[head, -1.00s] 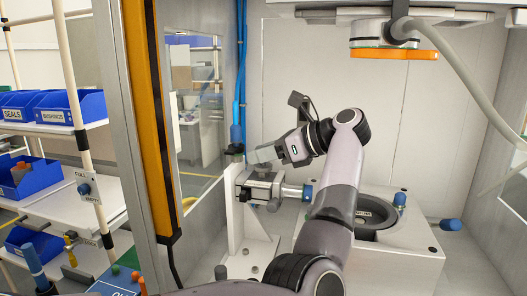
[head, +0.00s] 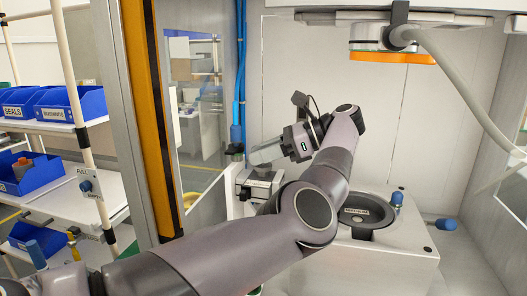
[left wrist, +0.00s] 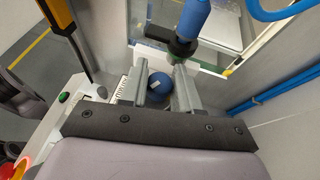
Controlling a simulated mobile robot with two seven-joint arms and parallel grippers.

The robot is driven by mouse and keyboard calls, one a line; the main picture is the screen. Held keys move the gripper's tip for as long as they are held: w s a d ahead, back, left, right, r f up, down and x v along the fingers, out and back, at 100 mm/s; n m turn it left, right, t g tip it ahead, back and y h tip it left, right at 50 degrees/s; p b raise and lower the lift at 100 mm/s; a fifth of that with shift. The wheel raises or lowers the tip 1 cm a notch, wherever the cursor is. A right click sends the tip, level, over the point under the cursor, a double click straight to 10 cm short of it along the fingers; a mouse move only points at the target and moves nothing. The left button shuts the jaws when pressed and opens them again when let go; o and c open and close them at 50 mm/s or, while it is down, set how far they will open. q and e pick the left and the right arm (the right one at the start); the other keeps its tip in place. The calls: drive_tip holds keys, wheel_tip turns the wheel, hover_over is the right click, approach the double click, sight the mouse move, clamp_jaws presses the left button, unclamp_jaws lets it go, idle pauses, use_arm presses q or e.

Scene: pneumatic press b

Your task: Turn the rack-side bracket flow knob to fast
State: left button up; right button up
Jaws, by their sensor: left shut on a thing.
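In the left wrist view a round blue knob (left wrist: 158,84) with a small white mark sits between my left gripper's fingers (left wrist: 158,92), which are shut on it. In the head view my left gripper (head: 262,155) is over the metal bracket (head: 258,182) on the white stand at the rack side. The gripper's fingers are tilted down to the left, and the knob itself is hidden or too small to make out there. I cannot read the knob's setting. My right gripper is in neither current view.
A white press base with a dark round cup (head: 365,215) stands to the right, under an orange ring (head: 392,56). Blue-handled fittings (head: 446,224) stick out nearby. An orange-and-black post (head: 155,120) and a rack with blue bins (head: 62,105) are at left.

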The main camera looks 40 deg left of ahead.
use_arm(q)
drive_tip(key=shift+f, duration=0.1)
drive_tip(key=o, duration=1)
drive_tip(key=shift+a, duration=0.1)
drive_tip(key=shift+c, duration=0.2)
